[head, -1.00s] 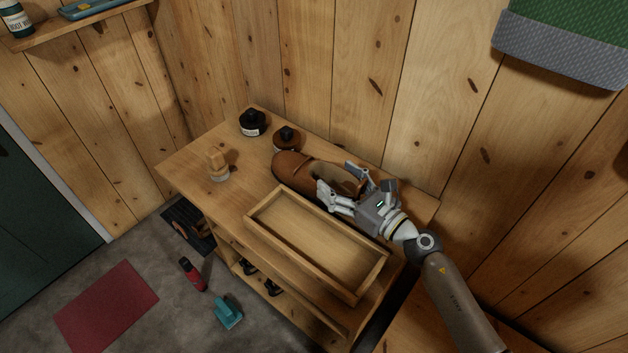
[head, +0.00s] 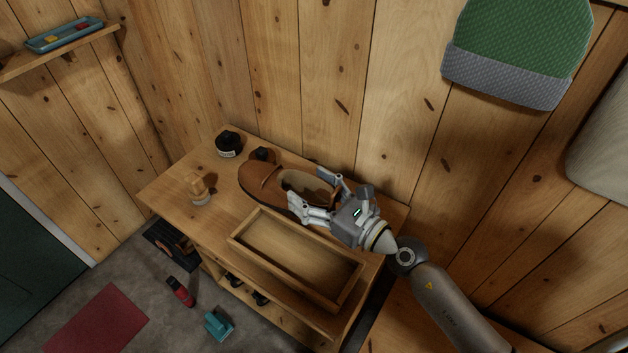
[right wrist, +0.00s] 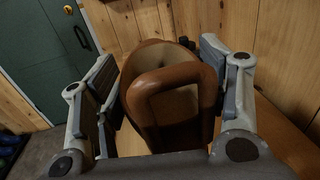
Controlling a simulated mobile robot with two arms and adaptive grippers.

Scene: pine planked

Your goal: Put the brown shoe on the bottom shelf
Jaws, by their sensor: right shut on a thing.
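The brown shoe (head: 262,182) is above the back of the wooden shelf unit's top (head: 165,190), its toe toward the left in the head view. My right gripper (head: 312,195) is shut on its heel end. In the right wrist view the shoe (right wrist: 170,85) sits between the two fingers, its opening facing the camera. The lower shelf (head: 285,319) of the unit is partly visible, with dark objects (head: 260,298) on it. The open drawer or tray part hides much of the shelving. My left gripper is out of view.
An empty open drawer (head: 345,295) juts out at the front. A dark jar (head: 228,145), another partly hidden jar (head: 262,154) and a wooden-handled brush (head: 197,188) stand on top. A red bottle (head: 180,291) and teal brush (head: 217,324) are on the floor.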

